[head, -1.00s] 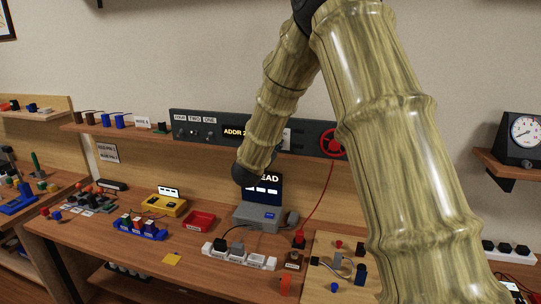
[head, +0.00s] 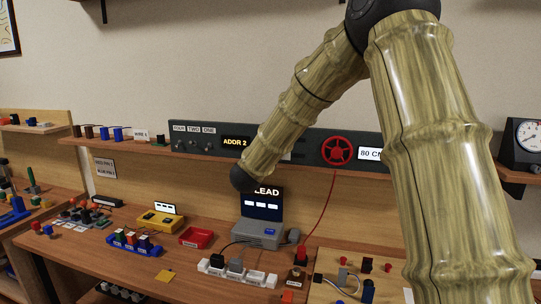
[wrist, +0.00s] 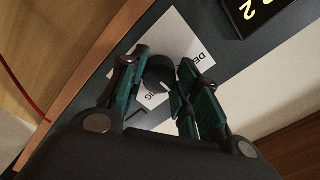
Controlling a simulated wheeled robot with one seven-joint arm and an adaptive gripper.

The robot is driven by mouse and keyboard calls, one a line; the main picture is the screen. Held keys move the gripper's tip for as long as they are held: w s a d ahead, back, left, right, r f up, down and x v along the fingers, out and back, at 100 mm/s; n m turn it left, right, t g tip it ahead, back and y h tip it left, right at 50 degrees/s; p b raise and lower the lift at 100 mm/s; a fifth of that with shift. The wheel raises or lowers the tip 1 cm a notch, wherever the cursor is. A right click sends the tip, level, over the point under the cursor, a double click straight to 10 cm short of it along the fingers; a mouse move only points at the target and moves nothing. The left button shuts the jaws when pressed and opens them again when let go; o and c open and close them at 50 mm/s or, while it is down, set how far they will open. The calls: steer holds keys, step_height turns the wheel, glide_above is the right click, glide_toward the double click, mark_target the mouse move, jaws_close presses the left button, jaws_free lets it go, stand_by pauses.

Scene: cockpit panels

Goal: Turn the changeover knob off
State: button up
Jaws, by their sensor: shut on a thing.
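The changeover knob (wrist: 157,76) is a dark round knob on a white label plate, seen in the wrist view. The plate (wrist: 184,36) carries partly hidden lettering, "DE" near the top and "DIG" lower down. My gripper (wrist: 164,67) has one finger on each side of the knob and is shut on it. In the head view my arm covers the knob and my gripper. The dark panel (head: 312,147) runs along the shelf behind my arm.
On the panel are a lit "ADDR 2" display (head: 235,142), a red handwheel (head: 336,150) and a white "80 CM" label (head: 370,154). Below stand a grey device (head: 257,233) with a "LEAD" screen and a white power strip (head: 240,274). A gauge (head: 526,136) sits at right.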

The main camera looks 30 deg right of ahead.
steer(key=shift+f, duration=0.2)
steer(key=o, duration=1)
steer(key=shift+r, duration=0.1)
steer(key=v, duration=1.2)
steer(key=shift+s+d, duration=0.1)
